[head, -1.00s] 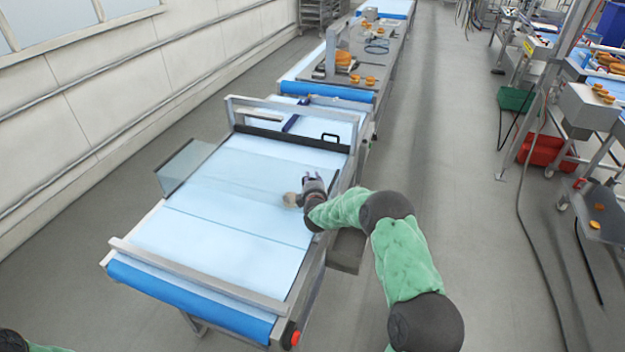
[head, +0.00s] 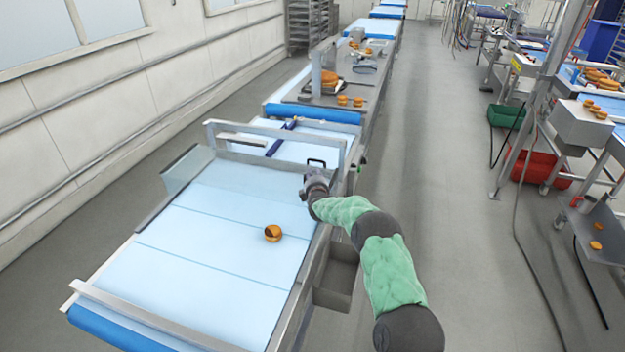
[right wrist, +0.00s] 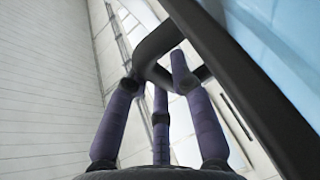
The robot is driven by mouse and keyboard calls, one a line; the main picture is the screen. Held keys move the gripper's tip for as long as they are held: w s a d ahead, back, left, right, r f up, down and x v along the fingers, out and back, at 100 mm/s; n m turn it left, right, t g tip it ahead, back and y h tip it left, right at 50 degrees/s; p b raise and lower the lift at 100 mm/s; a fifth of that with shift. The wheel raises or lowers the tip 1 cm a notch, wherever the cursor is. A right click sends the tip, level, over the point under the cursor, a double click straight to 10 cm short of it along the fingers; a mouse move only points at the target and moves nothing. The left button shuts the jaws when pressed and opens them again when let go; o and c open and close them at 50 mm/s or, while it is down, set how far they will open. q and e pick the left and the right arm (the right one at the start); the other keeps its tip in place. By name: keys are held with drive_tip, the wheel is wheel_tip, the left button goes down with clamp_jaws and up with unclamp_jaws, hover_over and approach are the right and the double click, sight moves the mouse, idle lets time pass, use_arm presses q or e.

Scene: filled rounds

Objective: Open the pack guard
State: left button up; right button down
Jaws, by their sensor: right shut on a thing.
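The pack guard is a clear panel with a dark frame bar and a black loop handle (head: 317,162), lying across the far part of the light blue belt (head: 190,265). My right gripper (head: 313,176) is at the handle, at the belt's right side. In the right wrist view my right gripper (right wrist: 165,75) has its fingers around the black handle (right wrist: 160,45), shut on it. The dark frame bar (right wrist: 250,90) runs beside it. The guard's far edges are hard to make out. My left gripper is not in view.
A filled round (head: 273,233) with a dark patch lies on the belt in front of the guard. A metal crossbar (head: 270,132) spans the belt beyond the handle. Another conveyor with rounds (head: 342,100) stands further back.

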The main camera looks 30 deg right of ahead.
drive_tip(key=shift+w+d+f, duration=0.15)
drive_tip(key=shift+w+d, duration=0.2)
drive_tip(key=shift+d, duration=0.1)
drive_tip(key=c, duration=1.3)
unclamp_jaws()
drive_tip(key=shift+v, duration=6.05)
